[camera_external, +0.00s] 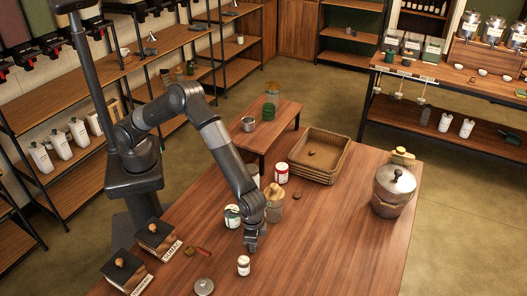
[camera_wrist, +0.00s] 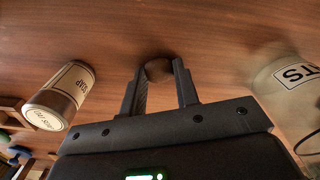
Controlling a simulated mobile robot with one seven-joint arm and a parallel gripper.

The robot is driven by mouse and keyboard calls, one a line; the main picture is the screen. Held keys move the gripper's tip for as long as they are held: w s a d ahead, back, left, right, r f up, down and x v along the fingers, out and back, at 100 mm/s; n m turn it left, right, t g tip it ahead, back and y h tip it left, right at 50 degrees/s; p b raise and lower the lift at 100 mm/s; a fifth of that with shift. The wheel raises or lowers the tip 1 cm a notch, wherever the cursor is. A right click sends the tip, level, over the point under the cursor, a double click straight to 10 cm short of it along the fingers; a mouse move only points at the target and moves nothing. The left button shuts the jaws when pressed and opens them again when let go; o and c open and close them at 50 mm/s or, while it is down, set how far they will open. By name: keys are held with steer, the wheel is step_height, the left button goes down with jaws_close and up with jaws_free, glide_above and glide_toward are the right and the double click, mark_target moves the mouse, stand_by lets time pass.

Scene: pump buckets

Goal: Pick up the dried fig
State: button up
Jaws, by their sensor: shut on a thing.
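The dried fig (camera_wrist: 158,70), a small round brown thing, sits between the fingertips of my gripper (camera_wrist: 160,72) in the wrist view. The fingers are shut on it, against the wooden table top as background. I cannot tell whether it touches the table. In the external view my gripper (camera_external: 252,243) points down low over the table, and the fig is hidden there.
A small white jar (camera_external: 243,265) stands close in front of my gripper. A wicker basket (camera_external: 318,168) and steel pot (camera_external: 393,192) are farther off. The table's right front is clear.

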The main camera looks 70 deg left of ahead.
steer(key=shift+r, duration=0.5)
steer(key=r, duration=0.2)
steer(key=s+r, duration=0.1)
steer(key=r, duration=0.1)
steer(key=shift+s+d, duration=0.15)
steer(key=s+r, duration=0.2)
steer(key=s, duration=0.1)
steer(key=s+r, duration=0.2)
steer(key=s, duration=0.2)
steer(key=s+d+r, duration=0.1)
steer(key=s+r, duration=0.1)
steer(key=s, duration=0.1)
steer(key=shift+s+r, duration=0.1)
steer(key=shift+s, duration=0.1)
